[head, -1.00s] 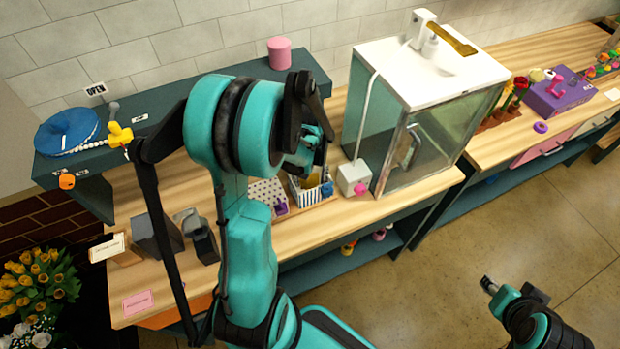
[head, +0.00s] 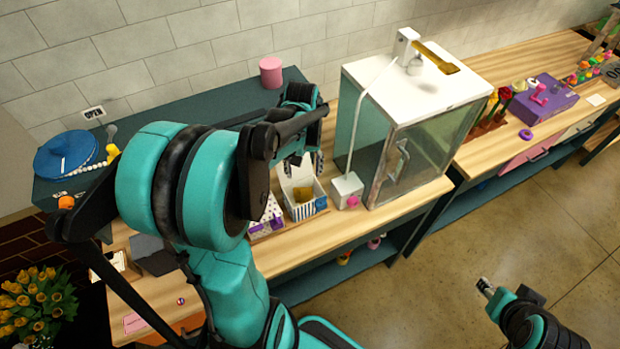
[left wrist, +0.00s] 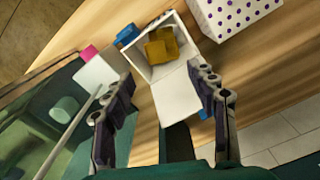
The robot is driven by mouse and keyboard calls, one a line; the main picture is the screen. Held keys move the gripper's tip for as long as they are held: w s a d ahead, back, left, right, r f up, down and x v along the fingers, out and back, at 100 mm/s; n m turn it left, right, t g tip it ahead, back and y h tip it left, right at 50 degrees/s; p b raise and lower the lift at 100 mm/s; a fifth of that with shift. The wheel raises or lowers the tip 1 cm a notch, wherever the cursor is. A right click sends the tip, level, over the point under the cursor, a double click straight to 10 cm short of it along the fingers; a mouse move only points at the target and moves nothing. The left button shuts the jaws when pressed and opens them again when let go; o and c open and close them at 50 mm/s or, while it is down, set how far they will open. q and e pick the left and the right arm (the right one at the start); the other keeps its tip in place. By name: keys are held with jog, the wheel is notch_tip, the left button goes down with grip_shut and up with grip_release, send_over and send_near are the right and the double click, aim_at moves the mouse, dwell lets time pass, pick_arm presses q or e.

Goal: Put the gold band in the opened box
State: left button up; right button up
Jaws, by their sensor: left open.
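The opened box (head: 301,212), white with striped sides, stands on the wooden bench with its lid raised. It also shows in the left wrist view (left wrist: 183,98). The gold band (head: 303,193) lies inside the box, and in the left wrist view (left wrist: 161,47) it looks like a folded gold piece against the inner walls. My left gripper (head: 303,167) is above and behind the box. Its fingers (left wrist: 160,115) are spread apart, with nothing between them but the view of the lid. My right gripper (head: 484,288) is at the lower right, over the floor, its jaws too small to judge.
A dotted box (head: 266,218) stands close left of the opened box. A small white block with a pink knob (head: 348,189) and a glass cabinet (head: 405,140) stand close right. A pink cylinder (head: 271,72) is on the raised back shelf. The floor at right is clear.

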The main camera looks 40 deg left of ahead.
pick_arm(q)
jog(key=s+d+r+m+t, duration=0.3)
jog(key=d+m, duration=0.1)
jog(key=d, duration=0.4)
jog(key=s+d+r+m+t, duration=0.3)
jog(key=d+r+t, duration=0.1)
jog(key=d, duration=0.5)
jog(key=shift+m, duration=0.4)
jog(key=shift+f, duration=0.1)
